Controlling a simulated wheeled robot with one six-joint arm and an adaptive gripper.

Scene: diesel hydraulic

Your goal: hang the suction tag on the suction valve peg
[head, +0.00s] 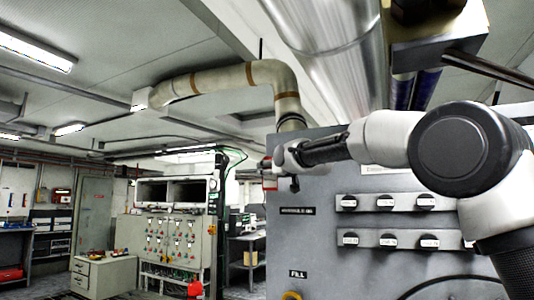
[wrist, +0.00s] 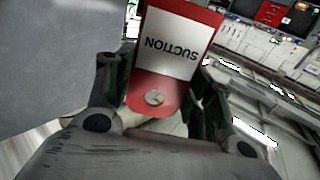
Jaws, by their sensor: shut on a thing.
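The suction tag (wrist: 172,62) is red with a white label reading SUCTION, upside down in the wrist view, with a round pale spot near its lower end. My gripper (wrist: 156,85) is shut on the tag, with a finger at each side. In the head view a small part of the red tag (head: 269,174) shows beside my gripper (head: 276,165), at the upper left edge of the grey panel (head: 330,262). I cannot pick out the suction valve peg in either view.
The panel bears two rows of black labelled fittings (head: 387,202) and a FILL label above a yellow ring (head: 291,296). A large pipe (head: 230,78) runs overhead. A control cabinet (head: 172,240) stands further back at left, with open floor before it.

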